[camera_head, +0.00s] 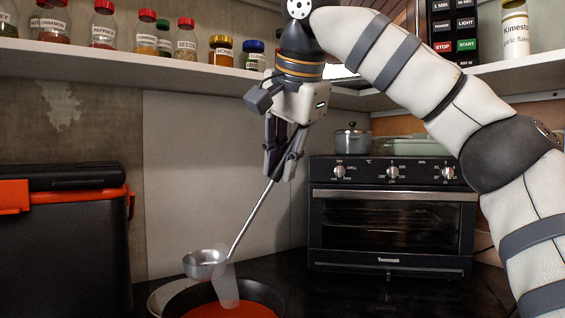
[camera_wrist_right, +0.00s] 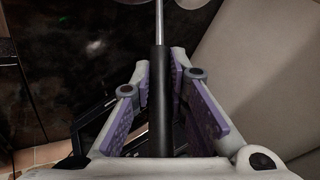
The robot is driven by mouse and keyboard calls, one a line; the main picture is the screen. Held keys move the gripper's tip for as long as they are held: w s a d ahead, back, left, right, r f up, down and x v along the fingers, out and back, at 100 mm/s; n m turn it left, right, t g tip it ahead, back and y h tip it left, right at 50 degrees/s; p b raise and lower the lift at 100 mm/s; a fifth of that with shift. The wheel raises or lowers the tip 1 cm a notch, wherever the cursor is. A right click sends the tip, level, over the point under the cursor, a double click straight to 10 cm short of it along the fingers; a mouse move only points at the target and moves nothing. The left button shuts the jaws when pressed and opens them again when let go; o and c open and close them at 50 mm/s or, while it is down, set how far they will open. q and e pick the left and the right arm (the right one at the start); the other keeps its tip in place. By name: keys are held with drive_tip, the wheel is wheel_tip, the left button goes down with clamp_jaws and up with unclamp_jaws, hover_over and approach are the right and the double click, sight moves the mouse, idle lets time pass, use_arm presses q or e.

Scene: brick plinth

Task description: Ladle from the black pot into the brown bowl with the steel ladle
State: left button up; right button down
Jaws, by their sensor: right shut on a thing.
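The steel ladle (camera_head: 205,264) hangs at a slant from my right gripper (camera_head: 285,160). Its cup is over the left part of the black pot (camera_head: 165,299), above the orange-red contents (camera_head: 230,310). I cannot tell what is in the cup. In the right wrist view my right gripper (camera_wrist_right: 165,85) is shut on the ladle's black handle (camera_wrist_right: 160,100), with the steel shaft leading away at the top. A pale translucent patch shows beside the cup, over the pot. The pot's lower part is cut off by the frame. I see no brown bowl. My left gripper is out of view.
A black toaster oven (camera_head: 392,215) stands right of the pot on the dark counter. A black and orange box (camera_head: 65,240) stands at the left. A shelf (camera_head: 130,62) with several spice jars runs above, close to my right wrist.

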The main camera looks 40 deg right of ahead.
drive_tip(key=shift+s+a, duration=0.15)
drive_tip(key=shift+a, duration=0.2)
drive_tip(key=shift+a+f+h, duration=0.1)
drive_tip(key=shift+a+h, duration=0.15)
drive_tip(key=shift+h, duration=0.05)
wheel_tip(320, 180, down, 10)
drive_tip(key=w+a+g+h, duration=0.1)
drive_tip(key=w+a+h, duration=0.1)
drive_tip(key=a, duration=0.1)
drive_tip(key=s+d+f+t+y, duration=0.1)
drive_tip(key=s+d+f+y, duration=0.1)
drive_tip(key=d+f+y, duration=0.15)
drive_tip(key=shift+h, duration=0.55)
drive_tip(key=shift+s+d+r, duration=0.1)
drive_tip(key=shift+d+r, duration=0.05)
drive_tip(key=shift+r, duration=3.4)
drive_tip(key=shift+s+d+r, duration=0.1)
drive_tip(key=shift+r, duration=3.4)
drive_tip(key=shift+f, duration=0.1)
